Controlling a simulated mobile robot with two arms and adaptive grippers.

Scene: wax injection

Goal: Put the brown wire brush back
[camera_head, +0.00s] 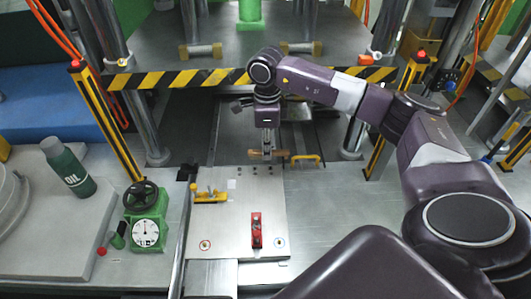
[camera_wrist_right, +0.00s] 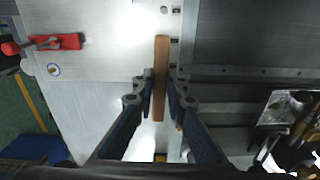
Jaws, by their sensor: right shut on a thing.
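The brown wire brush (camera_head: 257,155) is held in my right gripper (camera_head: 267,147), over the far edge of the metal plate (camera_head: 225,222). In the right wrist view the brush (camera_wrist_right: 161,60) shows as a long narrow brown bar between the two fingers (camera_wrist_right: 160,88), which are shut on it. Its bristles cannot be made out. I cannot tell whether the brush touches the plate. My left gripper is not in view.
On the plate are a yellow clamp (camera_head: 210,196) and a red clamp (camera_head: 256,230). A yellow handle (camera_head: 305,158) lies right of the brush. A striped beam (camera_head: 190,79) crosses behind. A green gauge (camera_head: 147,222) and oil bottle (camera_head: 68,167) stand left.

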